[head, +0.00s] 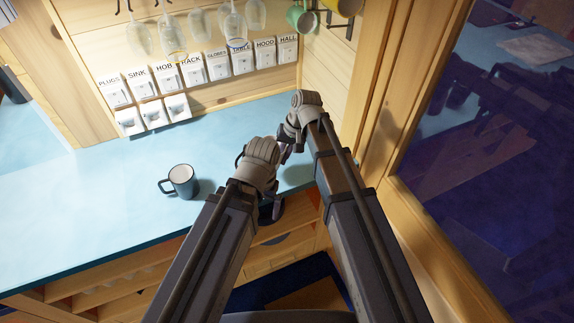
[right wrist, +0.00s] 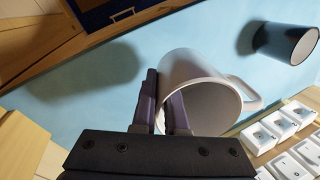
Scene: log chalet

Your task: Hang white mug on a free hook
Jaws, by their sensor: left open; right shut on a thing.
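The white mug (right wrist: 200,70) shows in the right wrist view, tilted, with its mouth towards the camera and its handle to the right. My right gripper (right wrist: 166,105) is shut on its wall, one finger on each side of the rim. In the head view my right gripper (head: 287,145) is over the counter's right end, and the white mug is hidden behind the grippers. My left gripper (head: 262,165) is open, lower and nearer; its fingertips are mostly hidden.
A blue-grey mug (head: 182,181) stands on the blue counter (head: 90,215) left of my grippers; it also shows in the right wrist view (right wrist: 285,42). Glasses (head: 174,42) hang above labelled switches (head: 192,69). A wooden post and window (head: 470,150) bound the right side.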

